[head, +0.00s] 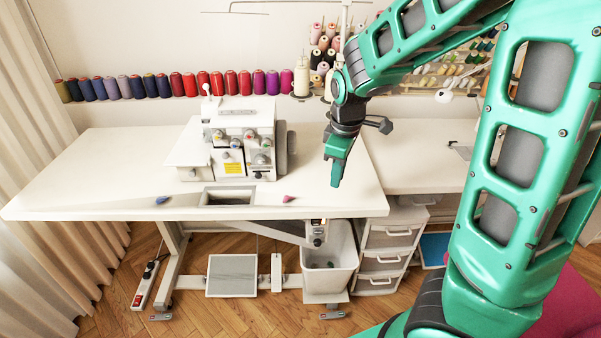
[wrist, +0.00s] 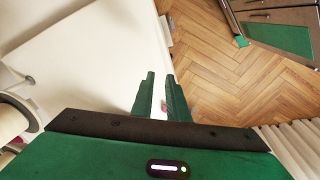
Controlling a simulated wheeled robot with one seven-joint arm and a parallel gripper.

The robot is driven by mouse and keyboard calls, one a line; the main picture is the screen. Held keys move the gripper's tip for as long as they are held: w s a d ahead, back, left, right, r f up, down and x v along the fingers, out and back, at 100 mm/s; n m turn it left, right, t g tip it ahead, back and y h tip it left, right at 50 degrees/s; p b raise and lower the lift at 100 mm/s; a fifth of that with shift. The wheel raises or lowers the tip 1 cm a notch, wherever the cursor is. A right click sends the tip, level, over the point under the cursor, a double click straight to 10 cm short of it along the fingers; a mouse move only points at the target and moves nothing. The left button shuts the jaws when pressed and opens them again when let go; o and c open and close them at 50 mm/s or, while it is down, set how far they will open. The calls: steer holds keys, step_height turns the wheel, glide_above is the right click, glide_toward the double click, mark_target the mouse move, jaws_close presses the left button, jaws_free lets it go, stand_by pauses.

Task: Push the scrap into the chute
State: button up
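A small pink-red scrap (head: 288,198) lies on the white table (head: 90,185) near its front edge, just right of the rectangular chute opening (head: 228,197). A small blue scrap (head: 161,200) lies left of the opening. My gripper (head: 336,180) points down above the table, to the right of the pink scrap and apart from it. In the wrist view its two fingers (wrist: 161,78) stand a little apart with nothing held. A bit of pink (wrist: 163,106), seemingly the pink scrap, shows through the gap between them. The opening cannot be made out in the wrist view.
A white sewing machine (head: 240,140) stands directly behind the opening. A light bin (head: 330,272) with dark bits inside stands under the table, beside a drawer unit (head: 387,250). Thread spools (head: 190,84) line the wall. The table's left part is clear.

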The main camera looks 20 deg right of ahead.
mark_target(283, 196)
steer(key=w+a+f+n, duration=0.2)
steer(key=w+a+n, duration=0.3)
steer(key=w+a, duration=0.15)
steer(key=shift+t, duration=0.4)
steer(key=shift+s+a+f, duration=0.15)
steer(key=shift+f, duration=1.7)
steer(key=shift+s+a+f, duration=0.1)
steer(key=shift+a+f, duration=0.05)
steer(key=shift+f, duration=1.65)
steer(key=shift+a, duration=0.1)
steer(key=shift+w+a, duration=0.3)
steer(key=shift+a, duration=0.5)
steer(key=shift+w+a, duration=0.25)
steer(key=shift+a, duration=0.55)
steer(key=shift+w+a, duration=0.3)
steer(key=shift+a, duration=0.5)
steer(key=shift+w+a, duration=0.1)
steer(key=shift+a, duration=0.15)
steer(key=shift+w+a, duration=0.3)
steer(key=shift+a, duration=0.45)
steer(key=shift+w+a, duration=0.25)
steer(key=shift+a, duration=0.45)
steer(key=shift+w+a, duration=0.1)
steer(key=shift+a, duration=0.05)
steer(key=shift+w+a, duration=0.3)
steer(key=shift+a, duration=0.5)
steer(key=shift+w+a, duration=0.25)
steer(key=shift+a, duration=0.5)
steer(key=shift+a, duration=0.15)
